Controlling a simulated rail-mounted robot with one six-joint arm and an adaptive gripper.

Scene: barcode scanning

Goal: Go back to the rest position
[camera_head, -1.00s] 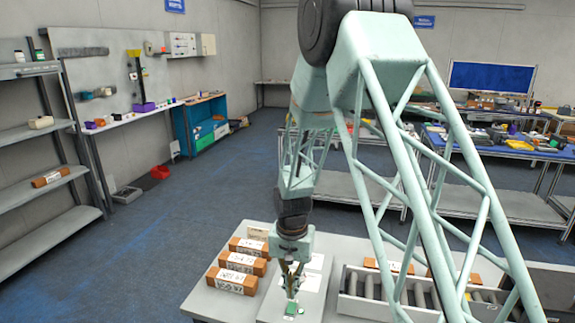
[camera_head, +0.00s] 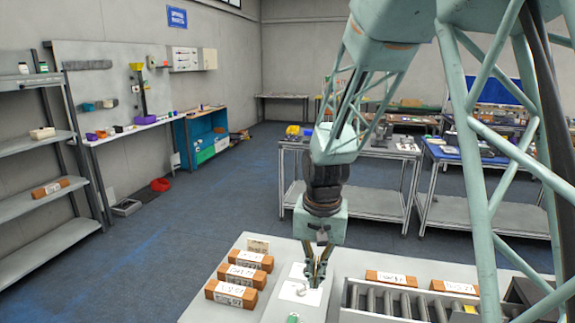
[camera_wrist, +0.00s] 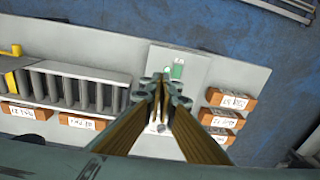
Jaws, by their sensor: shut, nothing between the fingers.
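My gripper (camera_head: 317,276) hangs at the end of my arm, fingers pointing down, above the pale platform (camera_head: 272,312) on the table. In the wrist view its fingers (camera_wrist: 160,80) come together at the tips and hold nothing. A small green item (camera_head: 292,318) lies on the platform near the bottom edge of the head view. Green pieces also show beyond the fingertips in the wrist view (camera_wrist: 177,70). The fingers hide part of the platform in the wrist view.
A metal-framed table (camera_head: 350,200) stands behind; open floor lies left.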

